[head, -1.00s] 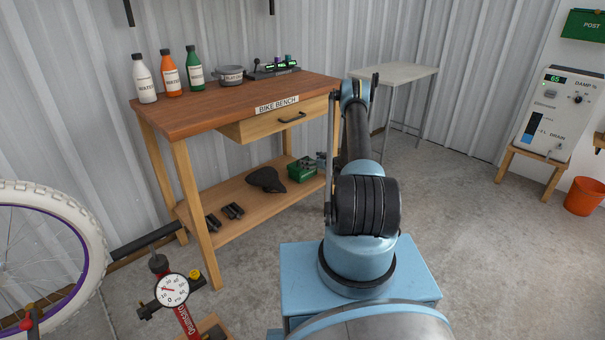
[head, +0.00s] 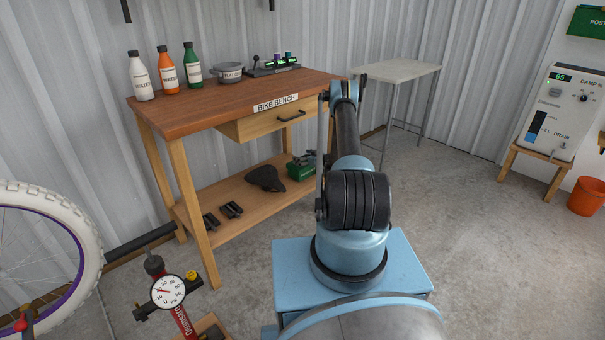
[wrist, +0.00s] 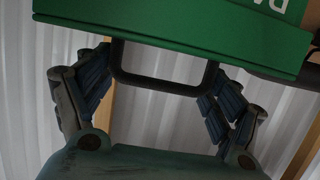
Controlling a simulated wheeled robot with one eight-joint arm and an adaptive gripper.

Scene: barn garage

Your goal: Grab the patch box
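The patch box is a green box (head: 301,170) on the bench's lower shelf in the head view, partly hidden behind my arm. In the wrist view its green side (wrist: 180,28) fills the top, with part of some white lettering. Its black handle (wrist: 160,82) loops down between my fingers. My gripper (wrist: 163,68) has its two fingers spread apart, one on either side of the handle and very close to it. I cannot tell whether they touch it. The gripper itself is mostly hidden in the head view.
The bike bench (head: 240,100) has a drawer and several bottles. On its lower shelf, a black saddle (head: 265,178) lies left of the box. A wheel (head: 45,245) and a red pump (head: 170,290) stand at left.

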